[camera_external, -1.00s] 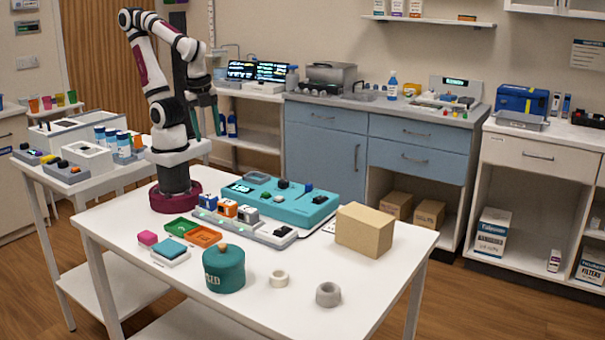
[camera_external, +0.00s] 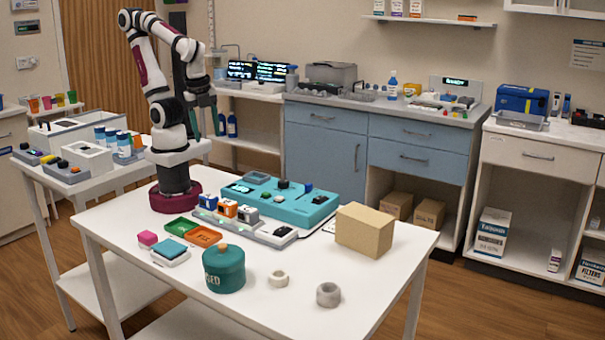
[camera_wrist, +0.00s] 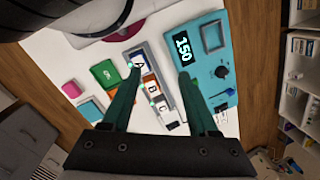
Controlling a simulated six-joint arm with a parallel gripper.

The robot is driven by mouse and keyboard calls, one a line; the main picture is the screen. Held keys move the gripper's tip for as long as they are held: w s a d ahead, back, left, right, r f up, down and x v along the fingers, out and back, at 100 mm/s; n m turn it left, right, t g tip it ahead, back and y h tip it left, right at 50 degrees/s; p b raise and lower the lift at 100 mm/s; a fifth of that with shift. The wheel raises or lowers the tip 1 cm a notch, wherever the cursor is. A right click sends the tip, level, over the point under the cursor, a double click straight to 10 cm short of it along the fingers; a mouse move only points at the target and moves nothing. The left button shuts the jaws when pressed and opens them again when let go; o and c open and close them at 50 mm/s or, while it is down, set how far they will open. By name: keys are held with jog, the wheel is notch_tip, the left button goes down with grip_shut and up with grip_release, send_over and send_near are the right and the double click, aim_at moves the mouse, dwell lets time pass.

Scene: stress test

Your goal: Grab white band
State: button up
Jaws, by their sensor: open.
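A small white band (camera_external: 279,279), a cream-white ring, lies on the white table near its front middle. A grey ring (camera_external: 328,294) lies to the right of it, apart. My gripper (camera_external: 204,122) is raised at the back left, high above the table and far from both rings. In the wrist view, my gripper (camera_wrist: 158,75) shows two dark green fingers spread apart with nothing between them. The fingers point over the small coloured blocks and the teal device. The white band cannot be made out in the wrist view.
A teal lidded pot (camera_external: 223,270) stands just left of the white band. A cardboard box (camera_external: 364,230) stands behind right. The teal device (camera_external: 279,203), a block rack (camera_external: 262,233), green and orange trays (camera_external: 204,236) and a pink block (camera_external: 148,238) fill the back and left.

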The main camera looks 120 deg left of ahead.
jog(key=o, duration=0.5)
jog(key=w+d+f+n+g+h, duration=0.1)
jog(key=w+d+n+h, duration=0.15)
jog(key=d, duration=0.25)
jog(key=w+d+n+g+h, duration=0.1)
jog(key=d+n+h, duration=0.15)
jog(key=d, duration=0.35)
jog(key=w+d+n+h, duration=0.4)
jog(key=w+d+h, duration=0.1)
jog(key=d, duration=0.1)
jog(key=n+t+y, duration=0.1)
jog(key=n+t, duration=1.3)
jog(key=n, duration=1.2)
send_over(330, 294)
jog(key=s+a, duration=0.8)
jog(key=s, duration=0.6)
jog(key=f, duration=1.5)
jog(key=shift+w+d+f, duration=0.15)
jog(key=shift+w+f, duration=0.05)
jog(key=shift+w, duration=0.05)
jog(key=shift+n+y, duration=0.4)
jog(key=x, duration=1.5)
jog(key=shift+w+f, duration=0.15)
jog(key=shift+w, duration=0.2)
